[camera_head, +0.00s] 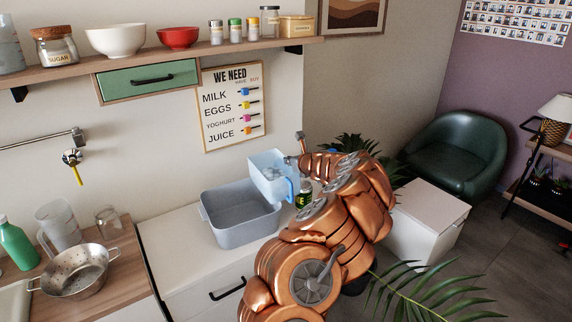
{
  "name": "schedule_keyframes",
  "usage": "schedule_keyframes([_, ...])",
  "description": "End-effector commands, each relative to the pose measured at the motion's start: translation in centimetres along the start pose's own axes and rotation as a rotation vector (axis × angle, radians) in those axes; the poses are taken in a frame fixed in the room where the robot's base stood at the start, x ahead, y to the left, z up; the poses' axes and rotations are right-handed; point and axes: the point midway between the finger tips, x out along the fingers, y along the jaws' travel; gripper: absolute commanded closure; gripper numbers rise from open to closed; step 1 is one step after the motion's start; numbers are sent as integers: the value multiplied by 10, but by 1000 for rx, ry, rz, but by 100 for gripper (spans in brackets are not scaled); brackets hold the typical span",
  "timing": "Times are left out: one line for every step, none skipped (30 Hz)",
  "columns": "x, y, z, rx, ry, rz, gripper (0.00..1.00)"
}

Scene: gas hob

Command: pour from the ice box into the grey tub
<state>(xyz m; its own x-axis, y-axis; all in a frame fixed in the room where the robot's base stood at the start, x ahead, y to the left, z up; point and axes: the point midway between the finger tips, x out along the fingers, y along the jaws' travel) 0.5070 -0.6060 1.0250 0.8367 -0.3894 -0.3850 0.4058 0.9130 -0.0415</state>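The ice box (267,186) is a light blue, see-through container with pale contents showing inside. It is held in the air, tilted to the left, over the right end of the grey tub. The grey tub (222,229) is a deep open rectangular tub on the white counter, and the part of its inside that shows looks empty. My gripper (290,161) is at the right upper rim of the ice box and appears closed on it. My copper-coloured arm hides part of the gripper and the area right of the tub.
A dark bottle (304,192) stands just right of the ice box, partly behind my arm. A colander (80,270), a jug (59,225) and a glass (109,221) stand on the wooden counter at left. A shelf (200,54) runs above. Plant leaves (425,296) are at right.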

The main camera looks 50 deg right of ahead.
Motion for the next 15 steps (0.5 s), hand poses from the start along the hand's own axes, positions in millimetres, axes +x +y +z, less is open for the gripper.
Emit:
schedule_keyframes([-1, 1, 2, -20, -5, -7, 100])
schedule_keyframes([-2, 1, 4, -33, -5, -14, 100])
schedule_keyframes([-2, 0, 6, -52, -4, -22, 100])
schedule_keyframes([-2, 1, 8, -66, -4, -27, 100])
schedule_keyframes([-3, 1, 10, -79, -4, -32, 100])
schedule_keyframes([-4, 2, 12, -95, -3, -38, 100])
schedule_keyframes([-5, 2, 13, -108, -3, -43, 100])
schedule_keyframes([-5, 2, 14, -121, -2, -48, 100])
schedule_keyframes([-6, 2, 16, -138, -1, -56, 100])
schedule_keyframes([-6, 3, 18, -151, 0, -61, 100])
schedule_keyframes([-7, 3, 20, -165, 0, -66, 100])
schedule_keyframes([-8, 4, 22, -182, -1, -72, 100])
schedule_keyframes([-8, 5, 24, -194, -1, -76, 100])
schedule_keyframes([-9, 6, 25, -205, -1, -79, 100])
schedule_keyframes([-9, 7, 26, -220, -1, -84, 100])
